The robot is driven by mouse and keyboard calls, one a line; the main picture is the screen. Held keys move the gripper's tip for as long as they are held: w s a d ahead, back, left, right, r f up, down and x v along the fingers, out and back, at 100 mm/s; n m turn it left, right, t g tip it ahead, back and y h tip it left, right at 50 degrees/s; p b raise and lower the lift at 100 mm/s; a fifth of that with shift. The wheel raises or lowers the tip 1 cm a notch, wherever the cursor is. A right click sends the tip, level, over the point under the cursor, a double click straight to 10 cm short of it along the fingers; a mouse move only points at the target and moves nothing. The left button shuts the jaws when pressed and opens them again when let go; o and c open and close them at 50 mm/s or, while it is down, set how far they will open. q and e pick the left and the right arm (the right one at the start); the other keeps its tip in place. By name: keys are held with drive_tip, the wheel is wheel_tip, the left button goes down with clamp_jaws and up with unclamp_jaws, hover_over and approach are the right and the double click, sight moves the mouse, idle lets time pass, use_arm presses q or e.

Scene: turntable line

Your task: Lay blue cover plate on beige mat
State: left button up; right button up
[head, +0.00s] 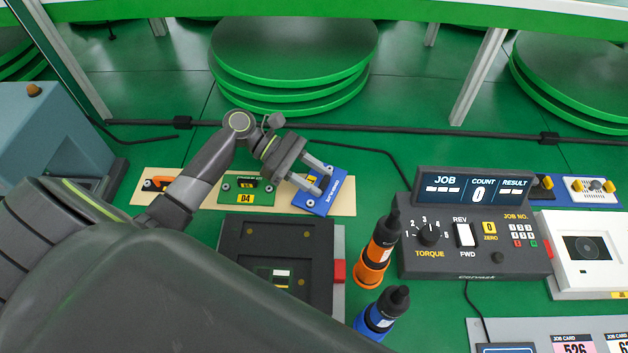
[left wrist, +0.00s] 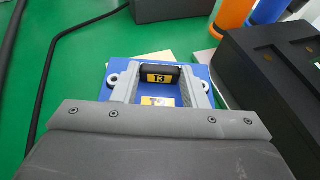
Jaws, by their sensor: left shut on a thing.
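The blue cover plate (head: 338,194) is at the right end of the beige mat (head: 284,200), slightly turned to the mat's edges. My left gripper (head: 325,181) is shut on its dark handle. In the left wrist view the fingers (left wrist: 160,78) lie on either side of the handle, and the blue plate (left wrist: 116,92) shows around them with a screw hole at each side. Pale mat (left wrist: 196,57) shows behind it. I cannot tell whether the plate touches the mat or is just above it. My right gripper is not in view.
A green plate marked D4 (head: 237,196) and an orange-marked plate (head: 157,184) lie on the mat to the left. Green floor is free behind the mat.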

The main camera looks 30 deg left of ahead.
use_arm(q)
wheel_tip(320, 180, down, 2)
drive_tip(key=shift+f, duration=0.1)
drive_tip(key=o, duration=1)
drive_tip(key=shift+o, duration=0.2)
drive_tip(key=v, duration=1.2)
drive_tip(key=shift+b, duration=0.4)
